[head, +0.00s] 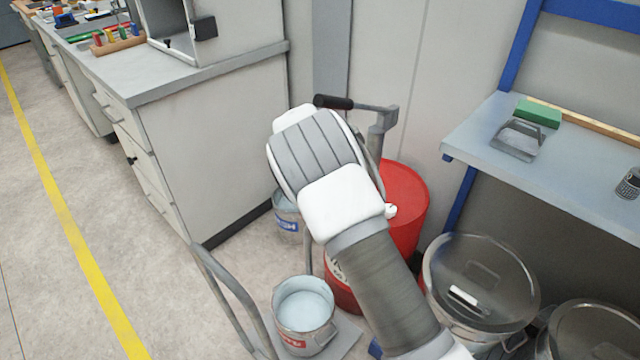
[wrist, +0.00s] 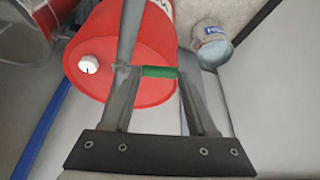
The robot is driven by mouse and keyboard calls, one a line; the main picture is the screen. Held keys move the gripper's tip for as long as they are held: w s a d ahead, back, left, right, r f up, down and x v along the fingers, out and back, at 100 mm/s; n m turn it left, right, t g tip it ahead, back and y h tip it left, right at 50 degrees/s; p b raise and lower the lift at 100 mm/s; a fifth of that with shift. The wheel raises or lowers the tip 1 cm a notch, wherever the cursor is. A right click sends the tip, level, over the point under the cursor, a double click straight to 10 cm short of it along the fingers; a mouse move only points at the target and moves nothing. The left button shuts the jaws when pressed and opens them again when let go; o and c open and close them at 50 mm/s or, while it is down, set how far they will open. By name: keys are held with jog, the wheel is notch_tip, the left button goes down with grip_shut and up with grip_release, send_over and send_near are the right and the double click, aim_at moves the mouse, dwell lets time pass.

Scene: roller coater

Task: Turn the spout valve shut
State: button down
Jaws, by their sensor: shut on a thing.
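In the wrist view, a short green lever (wrist: 159,71), which looks like the spout valve's handle, lies crosswise between my fingertips. My gripper (wrist: 158,76) is shut on it, with a finger at each end. A grey metal pipe (wrist: 131,35) runs beside the lever, in front of the red drum (wrist: 95,45). In the head view, the red drum (head: 405,190) stands behind my arm, with a grey hand pump (head: 381,125) and its black-gripped crank (head: 333,102) on top. My arm hides the gripper and the valve there.
A pail with a red label (head: 305,312) stands below on a trolley. A blue-labelled pail (head: 287,212) stands by the cabinet (head: 215,150). Clear round vessels (head: 480,285) and a workbench (head: 570,165) crowd the right. Floor at left is open.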

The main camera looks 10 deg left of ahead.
jog(key=shift+w+d+m+h, duration=0.1)
jog(key=shift+w+m+h, duration=0.2)
jog(key=shift+m, duration=0.45)
jog(key=shift+w+m+h, duration=0.2)
jog(key=shift+w+m, duration=0.15)
jog(key=shift+m, duration=0.4)
jog(key=shift+g, duration=0.3)
jog(key=shift+c, duration=0.9)
grip_release()
jog(key=p+v, duration=0.3)
jog(key=v, duration=1.4)
jog(key=shift+r, duration=0.15)
jog(key=shift+s, duration=0.1)
